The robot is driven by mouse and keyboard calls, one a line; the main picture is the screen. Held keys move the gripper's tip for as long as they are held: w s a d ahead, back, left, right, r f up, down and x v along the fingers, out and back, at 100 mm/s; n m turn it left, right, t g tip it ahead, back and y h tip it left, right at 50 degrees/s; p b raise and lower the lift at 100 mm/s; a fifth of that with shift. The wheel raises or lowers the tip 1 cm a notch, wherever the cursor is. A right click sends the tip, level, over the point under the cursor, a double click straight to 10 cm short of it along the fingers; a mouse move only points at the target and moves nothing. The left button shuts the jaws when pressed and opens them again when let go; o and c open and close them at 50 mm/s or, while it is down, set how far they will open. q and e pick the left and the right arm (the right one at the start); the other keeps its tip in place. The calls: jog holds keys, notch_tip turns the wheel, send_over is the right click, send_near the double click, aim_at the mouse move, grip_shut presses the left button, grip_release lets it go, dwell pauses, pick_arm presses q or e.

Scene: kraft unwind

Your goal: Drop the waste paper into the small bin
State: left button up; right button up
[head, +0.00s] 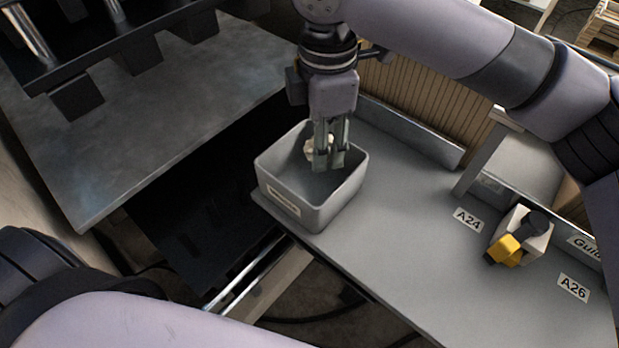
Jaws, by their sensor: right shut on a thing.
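The small bin (322,217) is a grey open box with a label on its front, standing at the left end of the grey bench. The waste paper (309,149) is a small crumpled cream-white piece. My right gripper (327,160) points down over the bin's opening and is shut on the waste paper, partly hiding it. The fingertips appear at about rim height or just inside; the exact depth is hard to tell. The bin's interior that I can see looks empty. My left arm crosses the lower left of the head view, but its gripper is out of view.
The grey bench (400,235) is clear between the bin and the labels A24 (467,219) and A26 (573,288). A white, black and yellow device (521,236) stands near them. A low ledge runs behind the bin. A dark gap and a metal plate (150,120) lie left.

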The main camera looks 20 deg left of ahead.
jog(key=o, duration=0.8)
jog(key=shift+o, duration=0.2)
jog(key=shift+r, duration=0.15)
pick_arm(q)
jog(key=shift+s+a, duration=0.1)
jog(key=shift+s, duration=0.6)
pick_arm(e)
notch_tip(320, 180, up, 12)
jog(key=shift+f, duration=0.2)
